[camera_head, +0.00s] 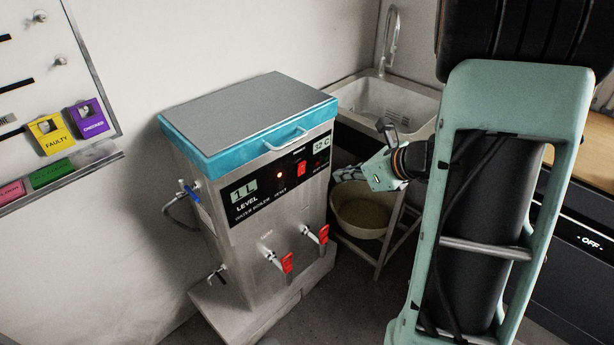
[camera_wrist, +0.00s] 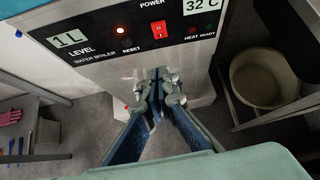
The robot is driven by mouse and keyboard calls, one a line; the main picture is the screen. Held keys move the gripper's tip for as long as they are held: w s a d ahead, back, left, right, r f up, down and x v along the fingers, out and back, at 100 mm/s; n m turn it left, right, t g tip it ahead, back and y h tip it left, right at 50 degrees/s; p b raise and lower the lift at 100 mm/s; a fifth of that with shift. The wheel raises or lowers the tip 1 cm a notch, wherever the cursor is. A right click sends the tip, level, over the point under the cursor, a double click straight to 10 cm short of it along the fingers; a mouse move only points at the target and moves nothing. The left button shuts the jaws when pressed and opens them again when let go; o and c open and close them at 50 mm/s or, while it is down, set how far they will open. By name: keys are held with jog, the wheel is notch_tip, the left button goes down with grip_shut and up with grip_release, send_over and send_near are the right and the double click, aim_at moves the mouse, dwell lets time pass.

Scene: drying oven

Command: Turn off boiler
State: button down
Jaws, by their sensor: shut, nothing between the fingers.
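The boiler (camera_head: 262,165) is a steel box with a blue-rimmed lid, standing on a low plinth. Its black front panel (camera_head: 280,178) carries a level display reading 1 L, a temperature display reading 32 °C, a lit red-orange lamp and a red power switch (camera_head: 301,168). In the wrist view the power switch (camera_wrist: 159,30) sits under the word POWER, with the lit lamp (camera_wrist: 120,30) to its left. My gripper (camera_head: 340,176) is to the right of the panel in the head view. In the wrist view my gripper (camera_wrist: 158,75) is shut and empty, its tips just below the switch, apart from it in the picture.
Two red-handled taps (camera_head: 286,262) stick out low on the boiler's front. A sink (camera_head: 385,104) stands behind on the right, with a beige basin (camera_head: 362,211) on a shelf below it. A dark unit showing OFF (camera_head: 590,241) is at the far right.

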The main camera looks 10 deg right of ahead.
jog(key=shift+d+r+m+t, duration=0.2)
jog(key=shift+m+t, duration=0.1)
jog(key=shift+m, duration=0.1)
jog(key=shift+w+f, duration=0.1)
jog(key=shift+w, duration=0.05)
jog(key=b, duration=0.2)
send_near(302, 169)
jog(key=x, duration=0.5)
jog(key=shift+d+f, duration=0.1)
jog(key=shift+f, duration=0.3)
jog(key=shift+w+a, duration=0.2)
jog(key=shift+w, duration=0.1)
jog(key=shift+r+p, duration=0.15)
jog(key=shift+p, duration=0.2)
